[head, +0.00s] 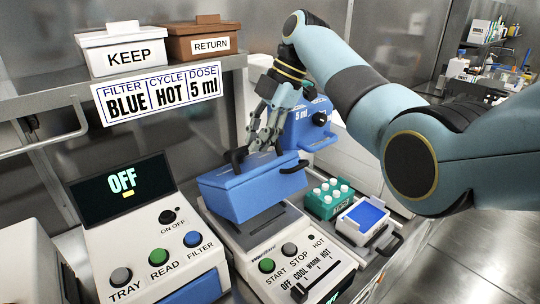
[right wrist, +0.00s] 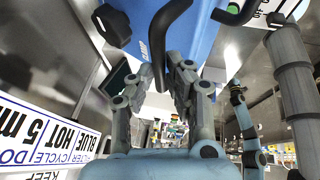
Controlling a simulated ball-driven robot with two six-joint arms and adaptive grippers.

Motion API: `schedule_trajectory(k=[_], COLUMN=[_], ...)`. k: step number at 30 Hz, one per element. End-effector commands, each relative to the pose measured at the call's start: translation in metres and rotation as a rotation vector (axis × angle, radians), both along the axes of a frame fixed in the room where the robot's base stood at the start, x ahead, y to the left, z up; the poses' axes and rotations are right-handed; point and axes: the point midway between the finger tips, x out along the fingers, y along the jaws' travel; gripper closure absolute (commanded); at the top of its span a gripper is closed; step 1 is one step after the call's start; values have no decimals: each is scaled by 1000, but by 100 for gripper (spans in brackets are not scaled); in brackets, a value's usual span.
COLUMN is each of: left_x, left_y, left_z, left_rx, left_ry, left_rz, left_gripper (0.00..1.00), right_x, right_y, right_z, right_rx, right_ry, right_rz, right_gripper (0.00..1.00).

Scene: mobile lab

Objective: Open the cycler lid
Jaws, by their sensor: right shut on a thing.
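The cycler (head: 285,262) is a pale machine with START and STOP buttons and an OFF-COOL-WARM-HOT slider, at the lower middle of the head view. Its blue lid (head: 245,190) sits above the rear of the body and looks tilted; I cannot tell how far it is raised. A black handle (head: 237,157) is at its upper left and another black piece at its right. My right gripper (head: 258,147) comes down from above and is shut on the handle. In the right wrist view, the handle (right wrist: 165,35) lies by the fingers, with the blue lid behind. My left gripper is not in view.
Left stands a reader (head: 140,250) with a screen saying OFF. A green vial rack (head: 327,198) and a blue-topped tray (head: 366,217) are right of the cycler. A blue dispenser (head: 305,130) stands behind. KEEP (head: 128,55) and RETURN (head: 210,43) boxes sit on the shelf.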

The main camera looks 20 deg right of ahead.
Motion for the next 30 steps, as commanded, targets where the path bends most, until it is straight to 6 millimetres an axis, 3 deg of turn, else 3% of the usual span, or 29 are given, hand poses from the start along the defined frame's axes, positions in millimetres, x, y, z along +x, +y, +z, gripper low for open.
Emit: schedule_trajectory(k=[12,27,28,30], left_x=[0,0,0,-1], left_y=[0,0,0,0], left_z=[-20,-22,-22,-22], left_rx=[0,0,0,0], left_ry=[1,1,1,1], left_rz=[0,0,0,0], left_gripper=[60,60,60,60], right_x=[32,35,35,34], right_y=[14,16,16,16], right_z=[10,10,10,10], right_rx=[-1,-1,-1,-1], right_ry=[3,7,8,8], right_rz=[-1,-1,-1,-1], right_gripper=[100,100,84,75])
